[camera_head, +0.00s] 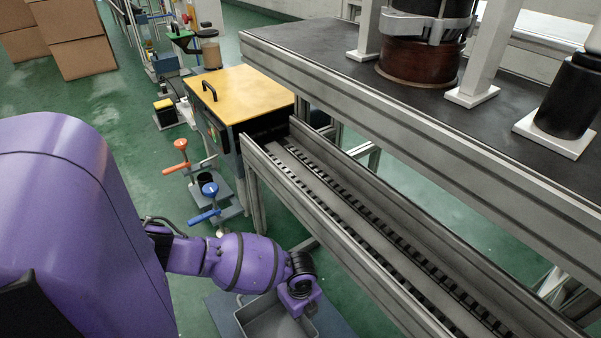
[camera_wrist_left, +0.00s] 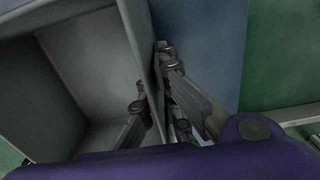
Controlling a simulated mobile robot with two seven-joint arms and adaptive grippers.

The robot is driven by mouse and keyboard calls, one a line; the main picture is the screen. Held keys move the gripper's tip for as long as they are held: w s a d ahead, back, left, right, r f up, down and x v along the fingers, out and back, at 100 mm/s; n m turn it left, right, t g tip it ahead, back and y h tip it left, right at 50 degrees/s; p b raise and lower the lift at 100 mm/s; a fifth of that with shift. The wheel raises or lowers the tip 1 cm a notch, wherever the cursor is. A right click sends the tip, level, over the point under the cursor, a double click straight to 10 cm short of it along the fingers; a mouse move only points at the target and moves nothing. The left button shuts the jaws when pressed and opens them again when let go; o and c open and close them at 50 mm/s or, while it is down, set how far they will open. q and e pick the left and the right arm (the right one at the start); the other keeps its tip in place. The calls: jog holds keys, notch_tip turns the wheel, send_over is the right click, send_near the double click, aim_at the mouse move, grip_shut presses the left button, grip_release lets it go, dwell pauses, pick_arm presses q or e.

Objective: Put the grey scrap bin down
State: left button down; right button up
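The grey scrap bin (camera_head: 257,318) is at the bottom edge of the head view, cut off by the frame. In the left wrist view the open bin (camera_wrist_left: 85,62) fills the left half, with its inside showing empty. My left gripper (camera_wrist_left: 153,75) has one finger inside the bin and one outside, shut on the side wall between them. In the head view my left gripper (camera_head: 301,302) is over the bin's right rim, its fingertips hidden. A blue-grey flat surface (camera_head: 333,322) lies below the bin. I cannot tell whether the bin touches it. My right gripper is not in view.
A conveyor (camera_head: 345,215) runs close to the right of my left arm. A dark-topped bench (camera_head: 310,42) stands beyond it. A yellow-topped cabinet (camera_head: 240,92) and orange- and blue-handled tools (camera_head: 206,190) stand behind the arm. Green floor is open at left.

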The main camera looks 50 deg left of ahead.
pick_arm(q)
jog(key=shift+w+r, duration=0.1)
jog(key=shift+r, duration=0.05)
jog(key=c, duration=2.5)
grip_release()
jog(key=shift+f, duration=0.25)
jog(key=o, duration=0.5)
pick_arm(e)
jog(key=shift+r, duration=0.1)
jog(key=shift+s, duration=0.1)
